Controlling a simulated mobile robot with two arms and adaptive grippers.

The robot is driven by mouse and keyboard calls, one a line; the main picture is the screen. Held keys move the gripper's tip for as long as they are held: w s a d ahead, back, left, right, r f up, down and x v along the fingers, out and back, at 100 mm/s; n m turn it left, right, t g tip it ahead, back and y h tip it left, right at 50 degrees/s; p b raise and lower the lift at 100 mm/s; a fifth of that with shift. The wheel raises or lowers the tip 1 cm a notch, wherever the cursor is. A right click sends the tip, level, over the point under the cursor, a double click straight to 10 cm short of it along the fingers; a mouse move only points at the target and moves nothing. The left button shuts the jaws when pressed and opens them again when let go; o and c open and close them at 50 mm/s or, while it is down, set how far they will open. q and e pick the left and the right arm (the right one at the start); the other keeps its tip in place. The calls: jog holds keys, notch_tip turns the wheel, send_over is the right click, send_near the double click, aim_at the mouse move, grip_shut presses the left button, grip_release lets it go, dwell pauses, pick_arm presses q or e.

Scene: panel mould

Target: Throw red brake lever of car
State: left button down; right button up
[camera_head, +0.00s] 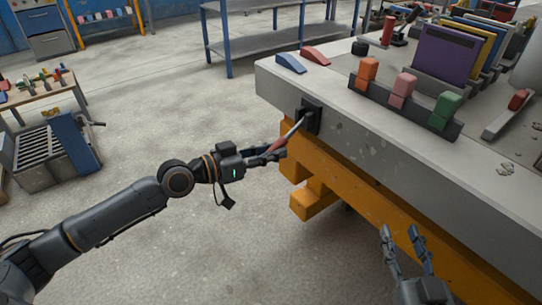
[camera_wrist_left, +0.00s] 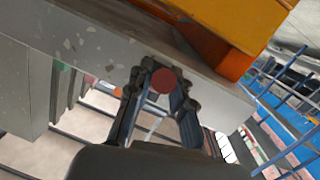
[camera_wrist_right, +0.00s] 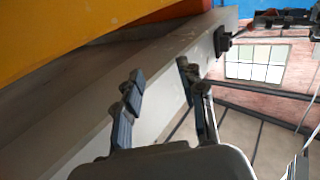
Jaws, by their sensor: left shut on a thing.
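The brake lever (camera_head: 293,131) is a pale metal rod with a red grip, sticking out of a black bracket (camera_head: 311,117) on the side of the grey concrete car. It slants down and to the left. My left gripper (camera_head: 275,150) is shut on the red grip. In the left wrist view, the round red end of the lever (camera_wrist_left: 163,81) shows between the two fingers; the rod is mostly hidden behind. My right gripper (camera_head: 405,238) is open and empty, low beside the car's side. In the right wrist view, its fingers (camera_wrist_right: 160,88) are apart with nothing between them.
The car (camera_head: 400,138) rests on an orange frame (camera_head: 355,168). On its top are a blue wedge (camera_head: 291,63), a red wedge (camera_head: 315,55) and a rack with orange, pink and green blocks (camera_head: 403,90). Open floor lies left; a blue shelf (camera_head: 260,48) stands behind.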

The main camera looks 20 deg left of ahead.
pick_arm(q)
jog(key=shift+r, duration=0.15)
pick_arm(e)
jog(key=shift+a+r+t+y, duration=0.15)
jog(key=shift+r+t+y, duration=0.2)
jog(key=shift+r, duration=0.45)
pick_arm(q)
jog(key=c, duration=1.2)
grip_release()
jog(key=shift+w, duration=0.1)
jog(key=shift+o, duration=0.2)
jog(key=shift+f, duration=0.2)
pick_arm(e)
jog(key=shift+f, duration=0.1)
pick_arm(q)
jog(key=v, duration=1.2)
jog(key=shift+f, duration=0.1)
